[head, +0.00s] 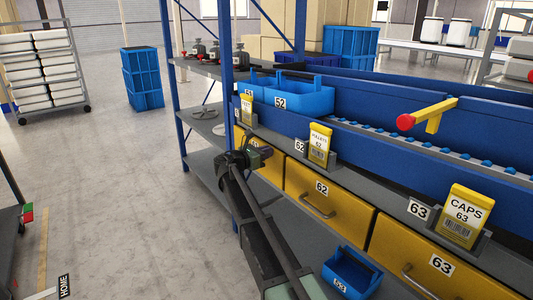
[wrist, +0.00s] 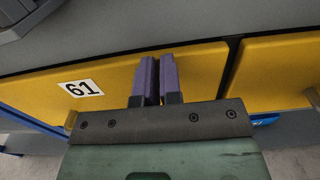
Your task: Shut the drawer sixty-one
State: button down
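The yellow front of drawer sixty-one (wrist: 110,70) fills the left and middle of the wrist view, with its white "61" label at the left. Its top edge looks roughly in line with the neighbouring yellow front, with a dark gap between them. In the head view drawer sixty-one (head: 271,168) is partly hidden behind my gripper (head: 245,156). My gripper's two purple fingers (wrist: 158,75) are together, with nothing visible between them. They overlap the drawer front in the wrist view; I cannot tell whether they touch it.
Drawer 62 (head: 342,215) and drawer 63 (head: 400,245) are to the right, both with handles. Above them runs a grey ledge with yellow cards such as the "CAPS 63" card (head: 464,213). A blue bin (head: 350,272) labelled 53 sits low in front.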

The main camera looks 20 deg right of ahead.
jog(key=v, duration=1.4)
jog(key=s+f+m+g+y, duration=0.3)
jog(key=s+f+m+y, duration=0.5)
jog(key=s+f+m, duration=0.4)
jog(key=s+a+f+m+g+y+p, duration=0.15)
jog(key=s+m+y, duration=0.3)
jog(key=s, duration=0.65)
jog(key=s+a+f+m+g+y+p, duration=0.15)
jog(key=s+m+y, duration=0.3)
jog(key=s, duration=0.65)
notch_tip(320, 180, up, 38)
jog(key=d+t+p, duration=0.1)
jog(key=p, duration=3.6)
jog(key=shift+d+r, duration=0.15)
jog(key=shift+d, duration=0.05)
